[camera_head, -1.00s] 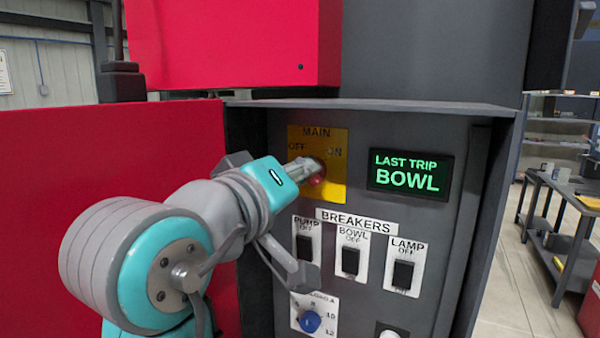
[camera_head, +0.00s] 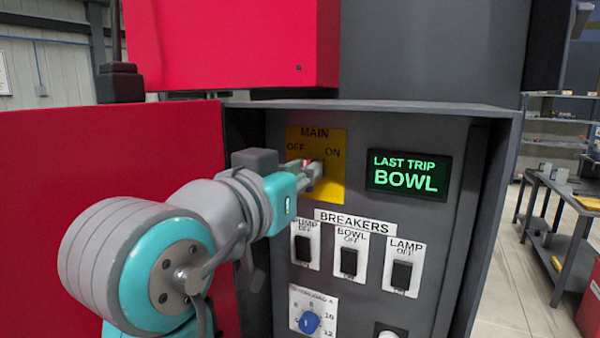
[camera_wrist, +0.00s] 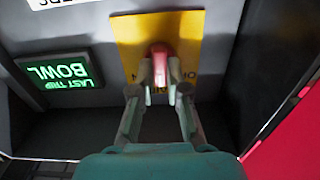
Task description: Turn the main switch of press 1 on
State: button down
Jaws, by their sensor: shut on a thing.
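The main switch is a red knob (camera_wrist: 161,58) on a yellow plate (camera_head: 333,190) marked MAIN, with OFF on the left and ON on the right. The plate (camera_wrist: 190,30) also shows in the wrist view, turned nearly upside down. My gripper (camera_head: 313,170) is at the plate, with its fingers on both sides of the red knob. It is shut on the knob, as the wrist view (camera_wrist: 160,75) shows. In the head view the fingers hide most of the knob, and I cannot tell for sure which mark it points to.
A green lit display (camera_head: 408,175) reading LAST TRIP BOWL is to the right of the plate. Below are three breakers, PUMP (camera_head: 303,248), BOWL (camera_head: 349,262) and LAMP (camera_head: 401,275), each labelled OFF, and a blue dial (camera_head: 309,322). The cabinet hood (camera_head: 370,107) juts out above.

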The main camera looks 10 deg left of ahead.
jog(key=shift+d+f+m, duration=0.1)
jog(key=shift+d+m, duration=0.05)
jog(key=shift+m, duration=4.05)
jog(key=shift+s, duration=0.1)
jog(key=c, duration=1.2)
grip_release()
jog(key=shift+o, duration=0.2)
jog(key=v, duration=1.2)
